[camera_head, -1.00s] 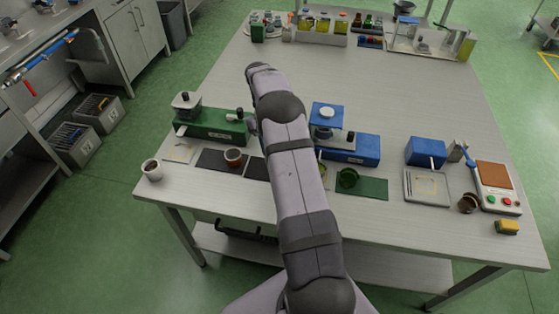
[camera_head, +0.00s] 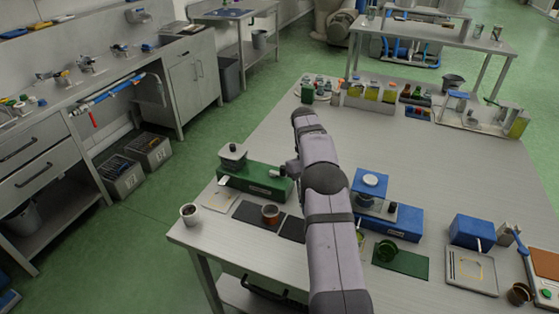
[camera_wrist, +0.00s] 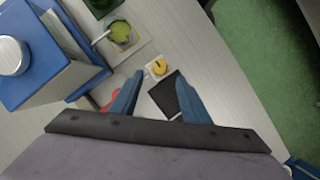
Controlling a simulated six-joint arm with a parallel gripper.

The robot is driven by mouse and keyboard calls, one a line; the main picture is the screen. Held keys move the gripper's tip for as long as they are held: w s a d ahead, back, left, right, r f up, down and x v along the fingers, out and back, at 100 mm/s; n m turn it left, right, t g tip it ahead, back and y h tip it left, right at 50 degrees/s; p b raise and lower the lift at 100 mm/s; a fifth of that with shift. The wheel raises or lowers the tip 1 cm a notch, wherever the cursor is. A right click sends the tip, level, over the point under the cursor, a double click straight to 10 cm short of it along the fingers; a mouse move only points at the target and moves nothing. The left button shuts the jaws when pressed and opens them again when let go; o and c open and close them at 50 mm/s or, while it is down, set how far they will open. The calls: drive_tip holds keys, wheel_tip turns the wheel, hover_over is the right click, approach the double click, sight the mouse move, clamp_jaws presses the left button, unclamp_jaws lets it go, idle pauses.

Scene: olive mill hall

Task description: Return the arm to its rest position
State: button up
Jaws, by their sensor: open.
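My arm (camera_head: 325,215) reaches over the table between a green device and a blue device in the head view. Its far end bends down behind the arm, so the gripper is mostly hidden there. In the wrist view my gripper (camera_wrist: 157,90) shows two blue fingers spread apart with nothing between them. Beyond the fingertips lie a small pale card with a yellow round patch (camera_wrist: 157,68) and a black mat (camera_wrist: 166,95). Both are apart from the fingers as far as I can tell.
The green device (camera_head: 255,182) stands left of my arm, the blue device (camera_head: 390,216) right. A bottle rack (camera_head: 370,101) stands at the back. The table's middle is clear.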

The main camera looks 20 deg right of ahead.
drive_tip(key=shift+a+r, duration=0.1)
drive_tip(key=s+a+r+t, duration=0.1)
drive_tip(key=s+a+r, duration=0.15)
drive_tip(key=a, duration=0.35)
drive_tip(key=s+a+r+t, duration=0.1)
drive_tip(key=s+a+r, duration=0.1)
drive_tip(key=s+a, duration=0.3)
drive_tip(key=s+a+f+t+p, duration=0.1)
drive_tip(key=s+a, duration=0.4)
drive_tip(key=s, duration=0.3)
drive_tip(key=s+a+f+t, duration=0.15)
drive_tip(key=s+a, duration=0.25)
drive_tip(key=s, duration=0.4)
wheel_tip(320, 180, down, 41)
drive_tip(key=b, duration=4.1)
drive_tip(key=shift+w+a+f, duration=0.15)
drive_tip(key=shift+w, duration=0.1)
